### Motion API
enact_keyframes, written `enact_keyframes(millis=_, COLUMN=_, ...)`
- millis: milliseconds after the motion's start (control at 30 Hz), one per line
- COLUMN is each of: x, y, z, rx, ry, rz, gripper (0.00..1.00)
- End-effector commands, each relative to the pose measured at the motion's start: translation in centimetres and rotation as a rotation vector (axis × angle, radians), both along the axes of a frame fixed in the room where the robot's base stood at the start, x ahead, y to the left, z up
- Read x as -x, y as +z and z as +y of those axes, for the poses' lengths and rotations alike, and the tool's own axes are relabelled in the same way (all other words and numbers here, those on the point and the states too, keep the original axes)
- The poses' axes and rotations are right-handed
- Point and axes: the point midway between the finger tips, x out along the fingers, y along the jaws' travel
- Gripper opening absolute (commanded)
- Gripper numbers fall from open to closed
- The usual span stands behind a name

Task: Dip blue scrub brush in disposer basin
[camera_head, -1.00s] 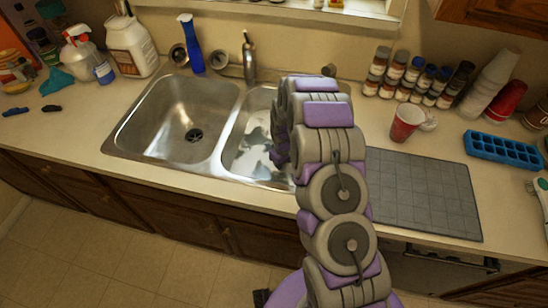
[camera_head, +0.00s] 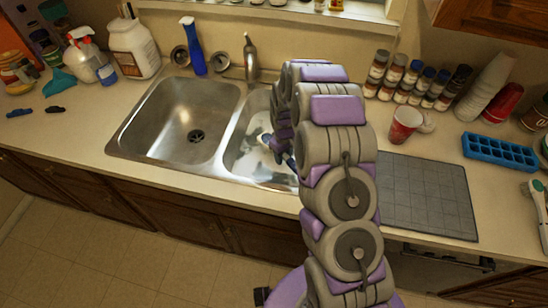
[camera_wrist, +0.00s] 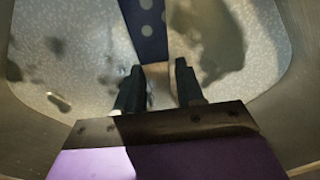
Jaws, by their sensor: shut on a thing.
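The blue scrub brush (camera_wrist: 148,28) shows in the wrist view as a dark blue strip with pale dots, reaching away from between my fingers. My gripper (camera_wrist: 158,80) is shut on it. In the head view, my gripper is mostly hidden behind my arm, over the right sink basin (camera_head: 243,158). A pale end and a dark blue part of the brush (camera_head: 291,163) show just left of my arm, within that basin's outline. The basin has a mottled pale surface; I cannot tell whether the brush touches it. The left basin (camera_head: 165,125) is empty, with a dark drain.
The faucet (camera_head: 250,58) and a blue bottle (camera_head: 193,45) stand behind the sink. A grey mat (camera_head: 425,195), a red cup (camera_head: 405,124), spice jars (camera_head: 412,75) and a blue ice tray (camera_head: 498,151) lie right. The basin walls surround my gripper.

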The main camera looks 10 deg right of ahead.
Motion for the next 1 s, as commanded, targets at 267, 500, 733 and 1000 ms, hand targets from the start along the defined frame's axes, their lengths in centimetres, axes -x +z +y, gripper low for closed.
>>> enact_keyframes(millis=267, x=0.0, y=2.8, z=0.0, rx=0.000, ry=0.000, rz=-0.001, gripper=0.04)
enact_keyframes(millis=500, x=-0.1, y=4.9, z=0.0, rx=0.000, ry=0.000, rz=-0.002, gripper=0.04)
enact_keyframes(millis=733, x=-0.1, y=7.0, z=0.0, rx=0.000, ry=0.000, rz=-0.002, gripper=0.04)
enact_keyframes(millis=1000, x=-0.1, y=9.5, z=0.0, rx=0.000, ry=0.000, rz=-0.001, gripper=0.04)
